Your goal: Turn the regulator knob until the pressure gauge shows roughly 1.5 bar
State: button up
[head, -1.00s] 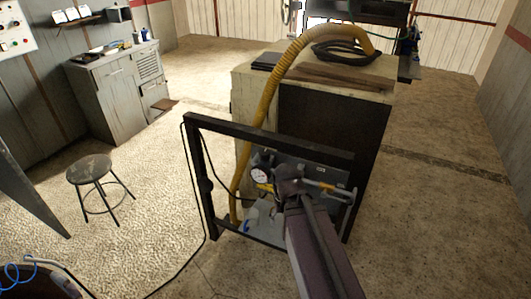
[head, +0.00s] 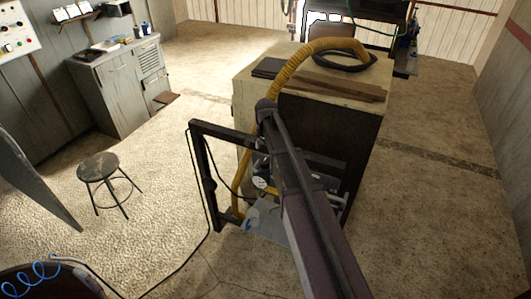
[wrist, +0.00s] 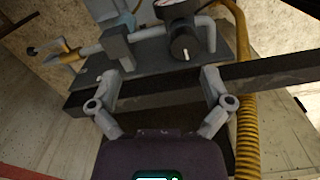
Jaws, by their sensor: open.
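The black regulator knob (wrist: 184,46), with a pale mark on its face, shows in the wrist view on the grey panel (wrist: 145,68). The round pressure gauge (wrist: 176,9) beside it is cut by the top edge. Its white dial (head: 259,183) shows small in the head view; I cannot read the needle. My gripper (wrist: 160,80) is open and empty, its fingers spread wide. In the wrist view the knob appears beyond the fingertips, a little right of the middle, with nothing between the fingers. In the head view my arm hides the knob and much of the panel.
A dark frame (head: 205,175) surrounds the panel, and its bar (wrist: 265,70) crosses close beyond the fingers. A yellow hose (wrist: 245,110) hangs at the right in the wrist view. A yellow-handled valve (wrist: 66,50) is at the left. A stool (head: 98,168) stands farther left.

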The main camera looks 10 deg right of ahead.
notch_tip(320, 180, up, 3)
jog(key=m+p, duration=0.2)
send_over(264, 161)
jog(key=shift+w, duration=0.25)
jog(key=shift+f, duration=0.15)
notch_tip(264, 161, down, 13)
jog(key=b, duration=1.4)
jog(key=shift+s+f, duration=0.15)
jog(key=shift+f, duration=0.05)
